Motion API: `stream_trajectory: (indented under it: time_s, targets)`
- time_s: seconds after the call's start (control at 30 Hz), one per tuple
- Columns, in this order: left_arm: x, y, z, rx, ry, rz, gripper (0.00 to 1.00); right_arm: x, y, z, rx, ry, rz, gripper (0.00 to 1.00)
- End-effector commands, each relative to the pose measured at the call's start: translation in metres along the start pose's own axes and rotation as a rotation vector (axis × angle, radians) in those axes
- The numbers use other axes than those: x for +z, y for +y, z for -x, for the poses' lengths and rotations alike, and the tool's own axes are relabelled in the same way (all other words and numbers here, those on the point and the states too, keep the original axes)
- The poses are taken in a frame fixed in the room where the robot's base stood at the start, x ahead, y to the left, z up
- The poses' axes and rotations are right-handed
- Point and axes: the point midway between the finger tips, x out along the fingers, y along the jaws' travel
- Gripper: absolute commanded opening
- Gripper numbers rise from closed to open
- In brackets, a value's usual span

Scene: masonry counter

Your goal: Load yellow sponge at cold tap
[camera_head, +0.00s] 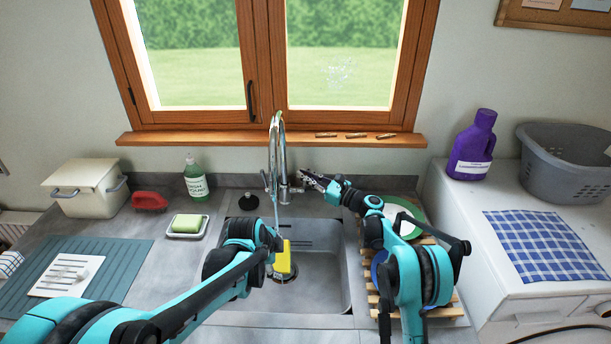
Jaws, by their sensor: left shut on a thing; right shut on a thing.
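The yellow sponge (284,262) hangs upright over the sink (320,285), above the drain. My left gripper (277,243) is shut on its upper end; the arm hides part of the grip. The tall metal tap (282,165) stands behind the sink, with its spout arching forward above the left gripper. A thin pale line runs down below the spout; I cannot tell for sure that it is water. My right gripper (306,178) is shut at the tap's right-hand lever (297,189), which it partly hides. No hot or cold mark is readable.
A green soap bar (186,223) on a dish, a green bottle (196,180) and a red brush (149,201) stand left of the sink. A wooden rack (446,312) with plates is under my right arm. A purple bottle (473,148) and grey basket (566,165) stand right.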

Motion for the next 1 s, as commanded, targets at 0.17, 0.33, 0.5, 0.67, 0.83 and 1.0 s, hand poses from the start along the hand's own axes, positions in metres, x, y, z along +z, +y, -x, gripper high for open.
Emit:
stream_trajectory:
  time_s: [0.17, 0.33, 0.5, 0.67, 0.83, 1.0]
  targets:
    - [0.0, 0.0, 0.0, 0.0, 0.0, 0.0, 0.57, 0.0, 0.0, 0.0, 0.0, 0.001, 0.0, 0.32]
    - [0.0, 0.0, 0.0, 0.0, 0.0, 0.0, 0.57, 0.0, 0.0, 0.0, 0.0, 0.001, -0.001, 0.32]
    - [0.0, 0.0, 0.0, 0.0, 0.0, 0.0, 0.57, 0.0, -0.001, 0.004, -0.001, 0.001, -0.001, 0.32]
    - [0.0, 0.0, 0.0, 0.0, 0.0, 0.0, 0.57, 0.0, -0.002, 0.028, -0.004, 0.001, -0.001, 0.32]
    - [0.0, 0.0, 0.0, 0.0, 0.0, 0.0, 0.57, 0.0, -0.001, 0.066, -0.003, 0.001, -0.001, 0.32]
    - [0.0, 0.0, 0.0, 0.0, 0.0, 0.0, 0.57, 0.0, -0.001, 0.099, -0.003, 0.001, 0.0, 0.32]
